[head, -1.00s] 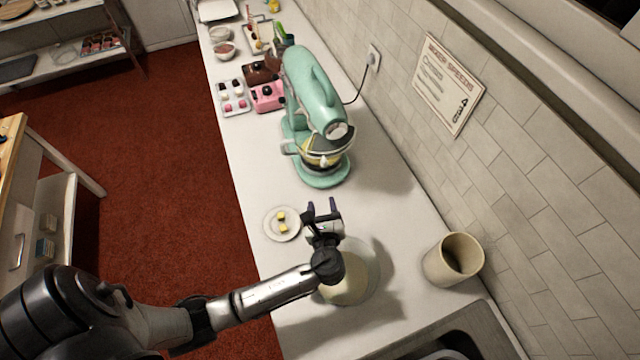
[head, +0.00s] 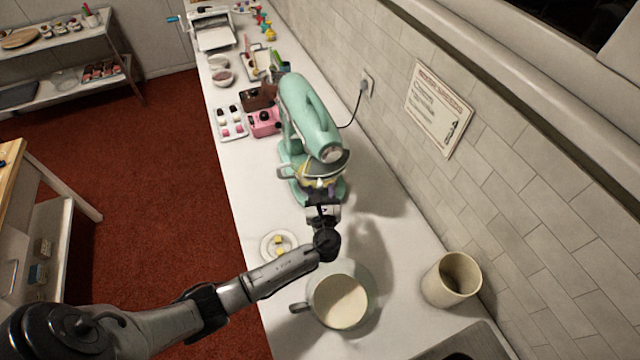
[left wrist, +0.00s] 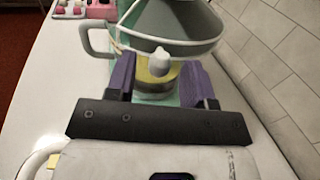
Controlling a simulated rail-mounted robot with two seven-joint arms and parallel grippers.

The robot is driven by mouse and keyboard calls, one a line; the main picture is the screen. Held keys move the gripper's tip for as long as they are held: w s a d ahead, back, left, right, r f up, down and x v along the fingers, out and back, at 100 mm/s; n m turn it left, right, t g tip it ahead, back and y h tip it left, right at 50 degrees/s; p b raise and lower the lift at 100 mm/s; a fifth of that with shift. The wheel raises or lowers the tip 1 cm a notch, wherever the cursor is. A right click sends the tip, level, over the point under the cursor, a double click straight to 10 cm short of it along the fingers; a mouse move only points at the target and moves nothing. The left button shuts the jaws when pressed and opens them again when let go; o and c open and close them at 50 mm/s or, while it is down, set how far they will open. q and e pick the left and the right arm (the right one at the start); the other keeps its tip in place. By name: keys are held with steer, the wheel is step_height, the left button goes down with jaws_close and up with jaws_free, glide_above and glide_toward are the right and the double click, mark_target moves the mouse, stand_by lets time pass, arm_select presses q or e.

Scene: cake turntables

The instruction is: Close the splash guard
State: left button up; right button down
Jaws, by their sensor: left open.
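The mint-green stand mixer (head: 308,112) stands on the counter with its bowl under the head. The splash guard (head: 328,163) shows as a grey, pale-rimmed piece at the bowl's top, and fills the upper middle of the left wrist view (left wrist: 172,22). A small white knob (left wrist: 160,62) shows below its rim. My left gripper (head: 323,198) is at the near side of the bowl. In the left wrist view its purple fingers (left wrist: 159,76) are apart, with the knob seen between them; I cannot tell if they touch it. My right gripper is not in view.
A glass jug (head: 341,300) with pale contents stands beneath my left arm's right side. A small plate (head: 268,252) with yellow pieces lies left of the wrist. A beige crock (head: 452,279) stands near the tiled wall. Pink and brown boxes sit beyond the mixer.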

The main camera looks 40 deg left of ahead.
arm_select(q)
steer(key=shift+x, duration=1.2)
steer(key=shift+c, duration=0.2)
jaws_close()
